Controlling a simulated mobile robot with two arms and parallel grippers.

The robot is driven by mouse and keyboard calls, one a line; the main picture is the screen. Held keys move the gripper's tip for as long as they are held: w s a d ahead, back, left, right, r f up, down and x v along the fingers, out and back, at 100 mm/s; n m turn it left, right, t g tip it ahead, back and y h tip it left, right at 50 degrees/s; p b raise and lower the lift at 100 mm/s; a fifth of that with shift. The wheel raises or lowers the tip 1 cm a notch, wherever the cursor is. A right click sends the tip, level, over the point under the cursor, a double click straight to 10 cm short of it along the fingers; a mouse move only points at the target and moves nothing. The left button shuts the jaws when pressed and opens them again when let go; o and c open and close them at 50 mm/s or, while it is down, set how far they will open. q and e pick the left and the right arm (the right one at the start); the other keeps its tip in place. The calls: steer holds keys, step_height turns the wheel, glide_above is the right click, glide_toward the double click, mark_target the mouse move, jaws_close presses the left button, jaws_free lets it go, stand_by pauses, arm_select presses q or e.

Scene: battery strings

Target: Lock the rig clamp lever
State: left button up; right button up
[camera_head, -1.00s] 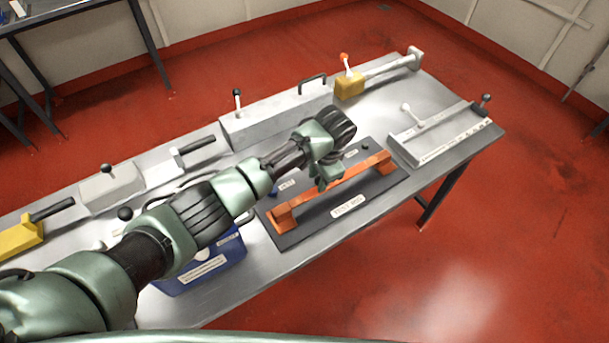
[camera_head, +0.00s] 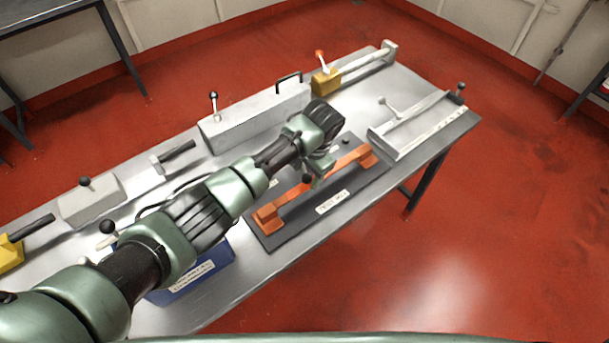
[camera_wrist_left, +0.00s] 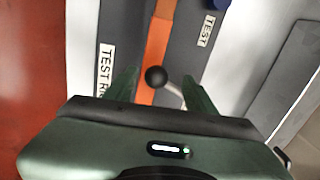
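The test rig is a dark base plate (camera_head: 283,233) with an orange bar (camera_head: 340,165) raised on it and a white "TEST RIG" label. It lies near the table's front edge. The clamp lever has a black ball knob (camera_head: 306,178), which shows beside my left gripper (camera_head: 316,174) in the head view. In the left wrist view my left gripper (camera_wrist_left: 160,73) is open, its two green fingers on either side of the ball knob (camera_wrist_left: 155,77). The pale lever rod (camera_wrist_left: 173,90) slants toward the right finger. I cannot tell whether a finger touches it. The lever's pivot is hidden. My right gripper is not in view.
A blue box (camera_head: 205,270) stands left of the rig, partly behind my left arm. A grey fixture with a lever (camera_head: 415,125) is to the right. A long grey block (camera_head: 250,118) and a yellow clamp (camera_head: 326,81) stand behind. Red floor lies clear in front.

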arm_select(q)
steer(key=shift+w+d, duration=0.25)
steer(key=shift+s+f, duration=0.1)
steer(key=shift+s, duration=0.05)
steer(key=r, duration=0.5)
steer(key=s+r+b, duration=0.1)
steer(key=r, duration=0.1)
steer(key=shift+d+r, duration=0.35)
steer(key=shift+r, duration=0.05)
